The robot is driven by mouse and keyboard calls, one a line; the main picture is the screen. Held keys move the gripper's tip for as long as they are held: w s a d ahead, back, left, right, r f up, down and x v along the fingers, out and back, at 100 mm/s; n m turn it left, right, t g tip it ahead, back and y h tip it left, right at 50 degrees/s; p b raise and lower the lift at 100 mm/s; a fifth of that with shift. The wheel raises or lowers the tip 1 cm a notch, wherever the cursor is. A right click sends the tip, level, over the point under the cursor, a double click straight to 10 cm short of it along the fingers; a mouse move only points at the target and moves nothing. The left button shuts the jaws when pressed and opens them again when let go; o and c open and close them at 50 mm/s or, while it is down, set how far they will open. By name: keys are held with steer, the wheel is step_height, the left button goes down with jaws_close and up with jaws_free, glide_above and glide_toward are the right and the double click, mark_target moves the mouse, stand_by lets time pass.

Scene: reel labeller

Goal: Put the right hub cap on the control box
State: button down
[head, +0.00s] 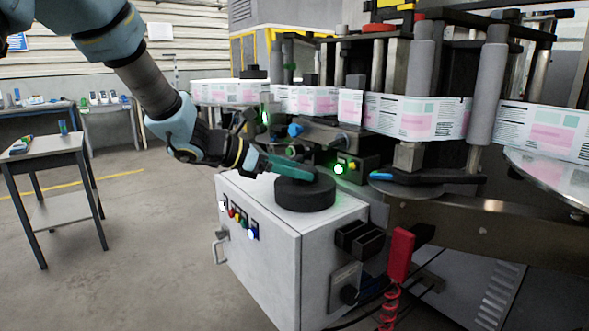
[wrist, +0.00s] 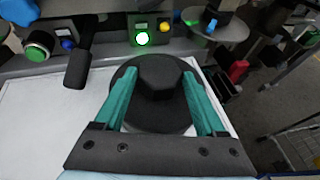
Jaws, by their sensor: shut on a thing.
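The hub cap (head: 305,195) is a thick black disc with a raised knob. It is level over the top of the control box (head: 260,255), a white cabinet with coloured buttons on its front. I cannot tell whether it touches the top or hangs just above it. My gripper (head: 300,174) reaches in from the left, its teal fingers on either side of the knob. In the wrist view the hub cap (wrist: 152,118) lies between the fingers of my gripper (wrist: 158,80), which are shut on its knob. The knob's lower part is partly hidden.
The labelling machine stands behind and right, with a printed label web (head: 415,117) and a metal disc (head: 400,188). A small unit with a lit green button (head: 338,169) is just behind the box. A red handset (head: 400,254) hangs at the right. A side table (head: 45,155) stands left.

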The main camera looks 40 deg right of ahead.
jaws_free()
steer(key=shift+a, duration=0.1)
steer(key=b+v, duration=0.2)
steer(key=v, duration=1)
steer(key=w+a+f+n+t+y, duration=0.1)
steer(key=w+a+f+n+t, duration=0.1)
steer(key=w+a+n+t, duration=0.7)
steer(key=w+a+f+n+t+y, duration=0.25)
steer(key=w+n, duration=0.45)
steer(key=n, duration=0.6)
steer(key=w+a+f+n+t+y, duration=0.1)
steer(key=a+f+n+y, duration=0.1)
steer(key=a+n, duration=0.4)
steer(key=w+a+f+n+t+y, duration=0.1)
steer(key=a+f+n+y, duration=0.2)
steer(key=a+n, duration=0.35)
steer(key=s+a+f+n+g+y, duration=0.2)
steer(key=s+a+n, duration=0.4)
steer(key=n, duration=0.5)
steer(key=s+a+f+n+g+y, duration=0.2)
steer(key=s+a+f+n+g, duration=0.3)
steer(key=s+n, duration=0.6)
step_height(320, 180, down, 2)
steer(key=a, duration=0.2)
steer(key=shift+a, duration=0.25)
